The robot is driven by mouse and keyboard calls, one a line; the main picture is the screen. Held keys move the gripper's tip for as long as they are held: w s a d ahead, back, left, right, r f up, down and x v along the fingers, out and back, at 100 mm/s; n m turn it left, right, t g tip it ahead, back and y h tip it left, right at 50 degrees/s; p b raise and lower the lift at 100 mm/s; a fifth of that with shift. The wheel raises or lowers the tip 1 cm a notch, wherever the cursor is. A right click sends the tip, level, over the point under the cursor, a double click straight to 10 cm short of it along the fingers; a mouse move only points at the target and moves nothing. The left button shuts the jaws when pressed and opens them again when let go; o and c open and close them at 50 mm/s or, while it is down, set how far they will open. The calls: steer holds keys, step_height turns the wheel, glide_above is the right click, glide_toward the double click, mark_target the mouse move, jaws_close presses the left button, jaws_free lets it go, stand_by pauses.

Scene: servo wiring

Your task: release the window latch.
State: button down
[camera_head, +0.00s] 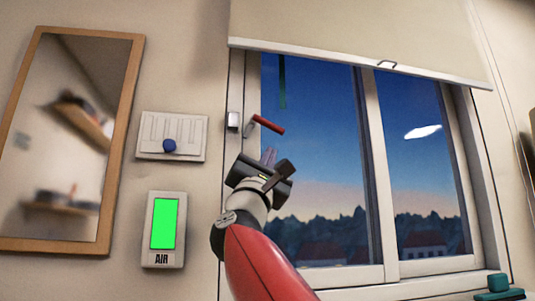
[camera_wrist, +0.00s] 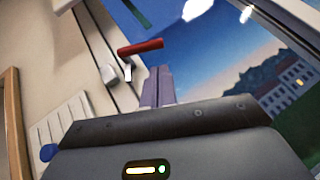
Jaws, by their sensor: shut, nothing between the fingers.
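The window latch has a red handle (camera_head: 269,125) on a pale mount at the window's left side. The handle points right and slightly down in the head view, roughly across the upright frame. It also shows in the wrist view (camera_wrist: 141,47). A small white block (camera_head: 234,121) sits on the frame left of it, also in the wrist view (camera_wrist: 110,74). My gripper (camera_head: 268,156) is below the handle, its pale fingers shut together and empty. In the wrist view the fingertips (camera_wrist: 157,71) appear just under the handle; I cannot tell whether they touch it.
A blind (camera_head: 345,28) hangs over the window top. Left of the window are a panel with a blue knob (camera_head: 170,146), a green-lit AIR panel (camera_head: 163,225) and a framed mirror (camera_head: 126,140). A teal object (camera_head: 498,283) sits at the lower right.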

mark_target(274, 144)
steer(key=p+x, duration=0.3)
steer(key=x, duration=0.2)
steer(key=shift+w+r, duration=0.15)
steer(key=shift+r, duration=0.05)
